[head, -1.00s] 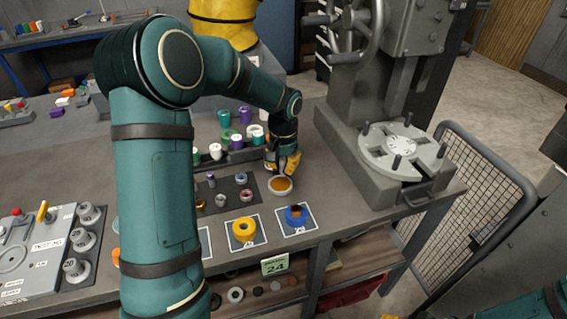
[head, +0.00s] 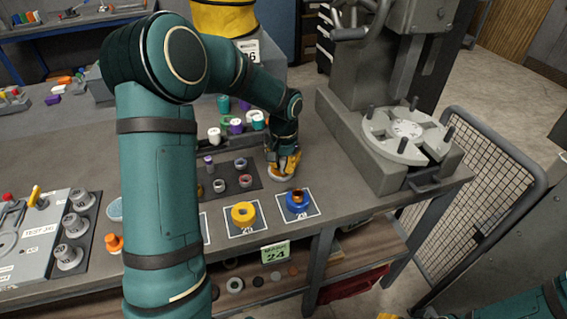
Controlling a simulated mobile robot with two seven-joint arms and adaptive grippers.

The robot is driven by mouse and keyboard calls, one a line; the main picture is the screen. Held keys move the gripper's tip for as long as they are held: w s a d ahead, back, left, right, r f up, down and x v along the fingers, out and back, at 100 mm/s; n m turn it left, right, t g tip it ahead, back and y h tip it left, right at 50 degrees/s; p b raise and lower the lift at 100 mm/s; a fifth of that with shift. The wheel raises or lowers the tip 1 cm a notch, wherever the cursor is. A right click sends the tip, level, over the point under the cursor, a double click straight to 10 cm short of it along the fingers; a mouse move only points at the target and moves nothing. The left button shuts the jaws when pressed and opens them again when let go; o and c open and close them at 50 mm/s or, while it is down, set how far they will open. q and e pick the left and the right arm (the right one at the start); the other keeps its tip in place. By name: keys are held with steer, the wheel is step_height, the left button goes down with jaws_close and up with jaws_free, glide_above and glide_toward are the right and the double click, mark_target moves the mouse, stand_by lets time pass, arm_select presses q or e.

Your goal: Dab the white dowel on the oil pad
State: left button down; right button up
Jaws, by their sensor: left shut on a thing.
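The oil pad is a round pale dish (head: 282,178) on the bench, right of the dark mat. Its amber middle is now mostly covered by my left gripper (head: 284,168). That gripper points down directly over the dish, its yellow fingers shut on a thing. The white dowel is hidden by the fingers, and I cannot tell whether its end touches the pad. Only a yellow tip of my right gripper (head: 387,316) shows at the bottom edge; its jaws cannot be made out.
A dark mat (head: 220,200) with small rings lies left of the dish. A yellow ring (head: 243,214) and a blue ring (head: 298,202) sit on cards in front. Several coloured spools stand behind. A grey press (head: 372,160) stands close on the right.

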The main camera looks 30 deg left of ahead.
mark_target(283, 158)
arm_select(q)
steer(key=shift+f+b, duration=0.4)
steer(key=shift+f, duration=0.25)
stand_by(1.3)
step_height(283, 158, up, 7)
steer(key=p, duration=0.5)
steer(key=shift+r, duration=0.1)
stand_by(0.5)
